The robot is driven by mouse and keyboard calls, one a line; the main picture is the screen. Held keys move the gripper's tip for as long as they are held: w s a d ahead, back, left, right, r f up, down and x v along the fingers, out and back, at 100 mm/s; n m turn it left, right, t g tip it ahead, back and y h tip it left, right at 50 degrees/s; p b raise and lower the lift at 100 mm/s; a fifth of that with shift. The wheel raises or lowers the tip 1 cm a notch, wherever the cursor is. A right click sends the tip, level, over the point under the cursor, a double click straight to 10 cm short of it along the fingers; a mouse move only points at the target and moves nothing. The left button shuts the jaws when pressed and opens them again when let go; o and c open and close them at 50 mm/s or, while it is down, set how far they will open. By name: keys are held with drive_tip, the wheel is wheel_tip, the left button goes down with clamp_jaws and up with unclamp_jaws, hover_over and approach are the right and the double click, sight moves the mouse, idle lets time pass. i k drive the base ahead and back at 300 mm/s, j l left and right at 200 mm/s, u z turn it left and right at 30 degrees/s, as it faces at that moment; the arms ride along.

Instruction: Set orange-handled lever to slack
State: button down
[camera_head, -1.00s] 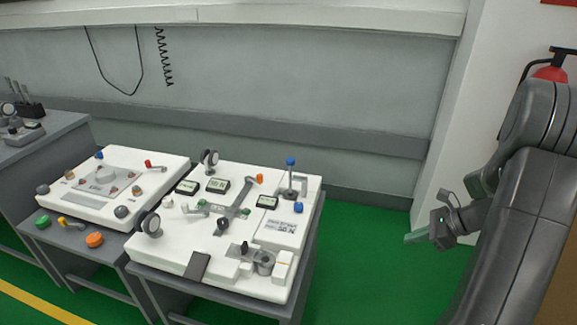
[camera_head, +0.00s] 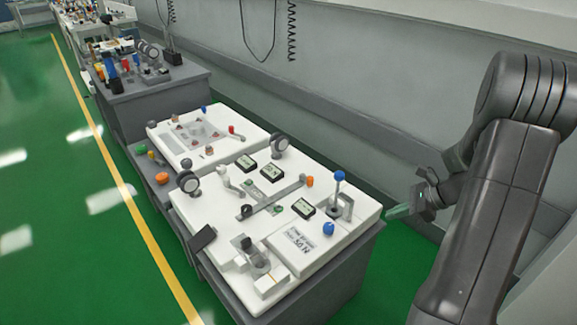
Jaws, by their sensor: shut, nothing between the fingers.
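A small orange handle (camera_head: 309,181) stands near the back right of the white panel on the nearer cart (camera_head: 233,222), close to the end of a grey bar (camera_head: 282,196). Its lever arm is too small to make out, and I cannot read its setting. My gripper (camera_head: 399,212) is shut and empty, with greenish fingertips pointing left. In the picture it is just right of the cart's right edge, apart from the orange handle.
A blue-topped post (camera_head: 339,177) and a grey bracket stand right of the orange handle. A blue knob (camera_head: 328,228), small displays (camera_head: 271,172) and round gauges crowd the panel. A second white panel (camera_head: 205,140) is behind at left. Green floor (camera_head: 70,230) is open at left.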

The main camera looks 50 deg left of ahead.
sight(308, 180)
drive_tip(key=i+u, duration=0.8)
drive_tip(key=i, duration=0.15)
